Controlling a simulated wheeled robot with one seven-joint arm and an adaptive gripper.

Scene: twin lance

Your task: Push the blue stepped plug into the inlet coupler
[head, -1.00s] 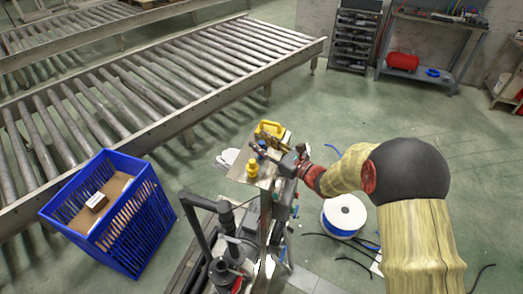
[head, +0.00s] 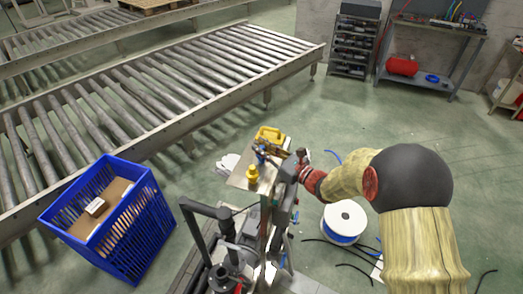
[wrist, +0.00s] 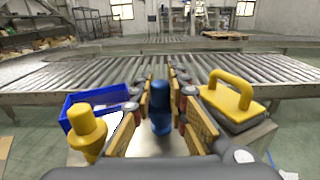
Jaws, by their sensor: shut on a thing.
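My gripper (wrist: 160,108) is shut on the blue stepped plug (wrist: 160,112), which stands about upright between the two padded fingers in the wrist view. In the head view my gripper (head: 268,153) is over the small pale stand top (head: 240,178), and the plug is a small blue spot partly hidden by the fingers. I cannot make out the inlet coupler in either view. I cannot tell whether the plug's lower end touches anything.
A yellow stepped piece (wrist: 87,130) stands left of my gripper, and a yellow-handled block (wrist: 235,100) is close on its right. A blue crate (head: 150,225) stands left of the stand. A roller conveyor (head: 140,95) runs behind. A cable spool (head: 343,222) lies on the right.

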